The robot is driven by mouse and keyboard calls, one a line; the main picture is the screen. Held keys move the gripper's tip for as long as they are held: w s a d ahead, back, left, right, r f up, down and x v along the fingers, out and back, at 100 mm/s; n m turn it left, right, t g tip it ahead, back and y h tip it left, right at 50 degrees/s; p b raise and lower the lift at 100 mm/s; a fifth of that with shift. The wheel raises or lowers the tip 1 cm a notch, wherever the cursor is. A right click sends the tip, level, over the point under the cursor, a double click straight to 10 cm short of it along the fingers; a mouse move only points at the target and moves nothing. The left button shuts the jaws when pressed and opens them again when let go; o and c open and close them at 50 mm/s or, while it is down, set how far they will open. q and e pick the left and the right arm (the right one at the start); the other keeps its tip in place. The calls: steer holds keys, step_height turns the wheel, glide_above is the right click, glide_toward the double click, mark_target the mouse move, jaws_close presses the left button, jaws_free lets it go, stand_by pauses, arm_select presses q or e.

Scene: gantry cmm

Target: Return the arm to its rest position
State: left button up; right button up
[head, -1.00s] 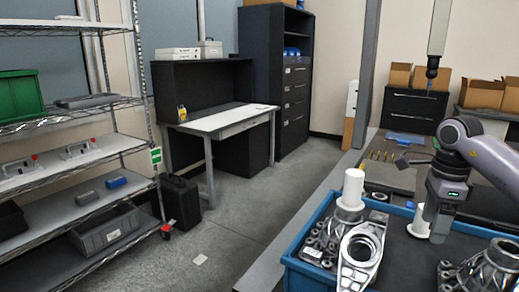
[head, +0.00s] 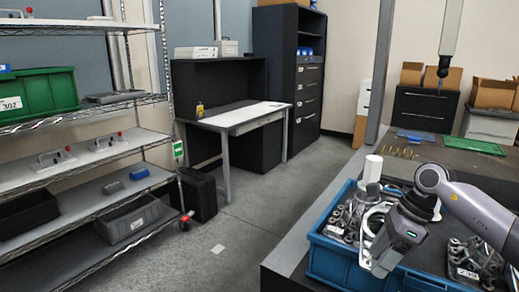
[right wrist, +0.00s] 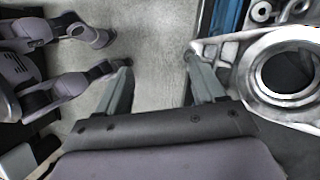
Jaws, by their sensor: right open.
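My right arm comes in from the right in the head view, bent at a purple-grey elbow. Its gripper (head: 375,264) hangs tilted over the near part of the blue bin (head: 325,262). In the right wrist view the two fingers of the right gripper (right wrist: 158,68) stand apart with only grey floor between them. A grey metal casting with a large round bore (right wrist: 243,80) lies just right of the right finger there. I cannot tell whether they touch. My left gripper is not in the head view.
A white cylinder (head: 373,169) stands up at the bin's far side, and more metal castings (head: 468,262) lie to the right. Wire shelving with a green bin (head: 40,95) stands at the left. A desk (head: 240,117) is at the back. Open floor (head: 262,205) lies between.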

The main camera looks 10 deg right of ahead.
steer(key=s+a+f+m+t+y, duration=0.1)
steer(key=s+a+m+t+y, duration=0.2)
steer(key=a+m+y, duration=0.6)
steer(key=s+a+f+m+t+y, duration=0.1)
steer(key=s+a+m+t+y, duration=0.2)
steer(key=a, duration=1)
steer(key=s+d+f+m+t+h+p, duration=0.15)
steer(key=d+f+m+t+h, duration=0.3)
steer(key=m, duration=0.75)
steer(key=s+d+f+m+t+h, duration=0.25)
steer(key=f+m+t+h, duration=0.3)
steer(key=m, duration=0.65)
steer(key=s+d+f+m+g+h, duration=0.4)
steer(key=s+f+m+g, duration=0.2)
steer(key=s+f+m, duration=0.4)
step_height(320, 180, down, 2)
steer(key=shift+s+d+f+m, duration=0.15)
steer(key=shift+s+m, duration=0.25)
steer(key=shift+s, duration=0.85)
